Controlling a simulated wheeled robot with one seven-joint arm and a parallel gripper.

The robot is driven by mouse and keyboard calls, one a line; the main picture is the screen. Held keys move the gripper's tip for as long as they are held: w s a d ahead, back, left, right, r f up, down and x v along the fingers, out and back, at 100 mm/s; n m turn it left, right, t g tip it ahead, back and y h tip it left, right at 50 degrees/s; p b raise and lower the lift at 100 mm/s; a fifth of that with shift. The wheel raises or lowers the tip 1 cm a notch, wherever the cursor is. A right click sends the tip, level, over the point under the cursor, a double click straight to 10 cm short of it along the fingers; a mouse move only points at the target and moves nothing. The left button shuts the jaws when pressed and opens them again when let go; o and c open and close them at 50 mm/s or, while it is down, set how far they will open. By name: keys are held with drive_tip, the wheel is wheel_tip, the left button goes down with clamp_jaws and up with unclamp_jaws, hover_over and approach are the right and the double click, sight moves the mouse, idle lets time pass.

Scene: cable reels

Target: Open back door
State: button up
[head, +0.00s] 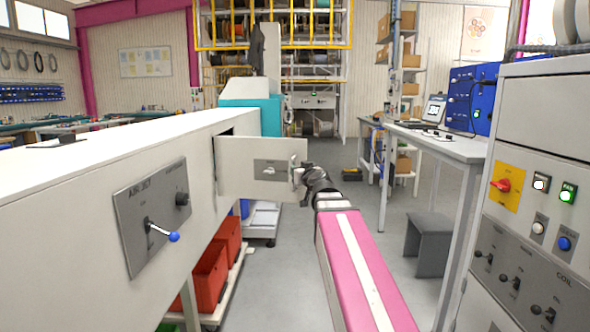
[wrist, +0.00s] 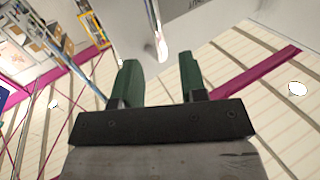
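A white door (head: 232,170) on the side of the long white machine (head: 100,180) stands swung outward, with a dark gap of the opening (head: 226,132) showing behind its top edge. A grey plate (head: 268,169) with a small label is on the door. My gripper (head: 298,181) is at the door's free right edge in the head view. In the wrist view my gripper (wrist: 160,68) has its two green fingers apart. A shiny metal bar (wrist: 155,30) ends just beyond the gap between the fingertips; I cannot tell whether they touch it.
A grey panel (head: 150,212) with a blue-knobbed lever (head: 165,234) is on the machine's near side. Red bins (head: 212,275) sit below it. A control cabinet (head: 540,190), workbench (head: 450,145) and grey stool (head: 430,240) stand at the right.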

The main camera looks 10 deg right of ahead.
drive_tip(key=s, duration=0.4)
drive_tip(key=shift+s+d, duration=0.15)
drive_tip(key=shift+d, duration=0.25)
drive_tip(key=s+a+f+g, duration=0.25)
drive_tip(key=f+g, duration=0.25)
drive_tip(key=f, duration=0.8)
drive_tip(key=s+a+f+g, duration=0.2)
drive_tip(key=a+f+g, duration=0.2)
drive_tip(key=f, duration=1)
drive_tip(key=s+d+f+m+g+h, duration=0.1)
drive_tip(key=s+f+g, duration=0.3)
drive_tip(key=f, duration=0.5)
drive_tip(key=s+d+f+m+g+h, duration=0.1)
drive_tip(key=s+f+g, duration=0.3)
drive_tip(key=s+f, duration=0.5)
drive_tip(key=shift+s+d+f+g+h, duration=0.15)
drive_tip(key=shift+s+d+g+h, duration=0.15)
drive_tip(key=shift+h, duration=0.4)
